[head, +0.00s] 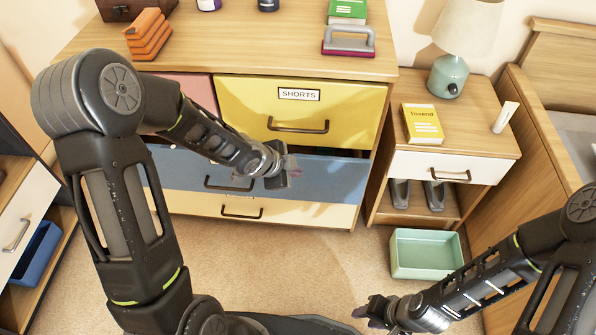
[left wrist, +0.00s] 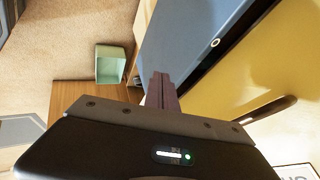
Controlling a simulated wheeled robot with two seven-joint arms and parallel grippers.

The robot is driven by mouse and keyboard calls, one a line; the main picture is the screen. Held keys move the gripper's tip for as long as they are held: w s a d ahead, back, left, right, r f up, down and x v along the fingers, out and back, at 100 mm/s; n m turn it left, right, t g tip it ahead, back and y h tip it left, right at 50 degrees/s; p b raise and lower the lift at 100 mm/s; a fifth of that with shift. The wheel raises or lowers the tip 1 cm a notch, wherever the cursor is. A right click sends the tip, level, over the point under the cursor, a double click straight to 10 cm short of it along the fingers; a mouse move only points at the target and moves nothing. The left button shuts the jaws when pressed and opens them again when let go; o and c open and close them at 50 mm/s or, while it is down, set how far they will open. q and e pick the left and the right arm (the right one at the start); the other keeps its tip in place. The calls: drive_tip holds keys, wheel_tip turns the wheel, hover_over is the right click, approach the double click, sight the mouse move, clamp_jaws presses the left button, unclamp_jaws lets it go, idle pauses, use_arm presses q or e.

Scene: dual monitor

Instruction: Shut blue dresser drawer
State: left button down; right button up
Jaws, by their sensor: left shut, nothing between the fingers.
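The dresser's blue drawer (head: 322,178) is below the yellow "SHORTS" drawer (head: 345,108). It stands partly open, with a dark gap along its top edge where some contents show. The left part of its front and one handle are partly behind my left arm. My left gripper (head: 292,173) is shut and empty, in front of the blue drawer near its middle; I cannot tell whether it touches. In the left wrist view the closed fingers (left wrist: 161,92) are beside the blue drawer front (left wrist: 190,40). My right gripper (head: 376,312) is low over the carpet, away from the dresser; its jaw state is unclear.
A pale yellow drawer (head: 300,212) is below the blue one. A nightstand (head: 450,145) with a lamp (head: 448,76) and yellow book (head: 423,124) stands right of the dresser. A green bin (head: 425,254) is on the floor. Open carpet lies in front.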

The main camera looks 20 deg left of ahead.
use_arm(q)
drive_tip(key=p+v, duration=0.3)
drive_tip(key=v, duration=0.3)
drive_tip(key=shift+r, duration=0.25)
drive_tip(key=shift+s+f, duration=0.1)
drive_tip(key=shift+s, duration=0.05)
